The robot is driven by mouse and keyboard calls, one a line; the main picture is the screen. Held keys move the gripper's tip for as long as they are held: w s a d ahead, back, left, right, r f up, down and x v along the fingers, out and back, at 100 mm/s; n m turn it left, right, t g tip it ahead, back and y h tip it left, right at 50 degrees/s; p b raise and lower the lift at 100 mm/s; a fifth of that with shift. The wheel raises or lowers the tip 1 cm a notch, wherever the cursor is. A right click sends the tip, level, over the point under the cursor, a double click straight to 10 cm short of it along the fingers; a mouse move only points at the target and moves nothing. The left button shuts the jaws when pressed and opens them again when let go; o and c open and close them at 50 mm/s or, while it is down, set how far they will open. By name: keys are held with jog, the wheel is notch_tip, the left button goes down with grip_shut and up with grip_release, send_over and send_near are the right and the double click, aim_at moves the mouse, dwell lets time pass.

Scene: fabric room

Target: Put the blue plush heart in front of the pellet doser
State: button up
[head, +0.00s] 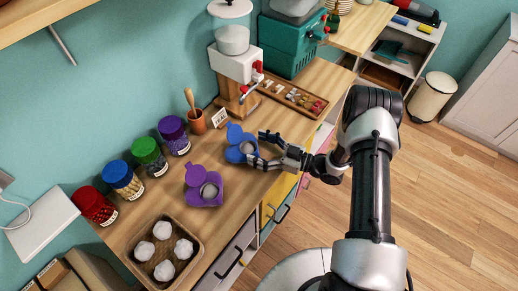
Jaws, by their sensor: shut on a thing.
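The blue plush heart (236,134) is a blue piece on the wooden counter, with a raised flap at the back and a pale round filling in its front part. My gripper (257,148) reaches in from the right and is shut on its right side; the fingers hide part of that edge. Whether the heart touches the counter is hard to tell. The pellet doser (235,64) stands behind it against the wall, a white unit with a clear hopper, red knobs and a wooden base.
A purple open piece (203,186) with a similar filling lies to the left. A tray (294,98) lies right of the doser, a basket (188,228) at front left.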

jog(key=shift+f, duration=0.15)
jog(key=o, duration=0.8)
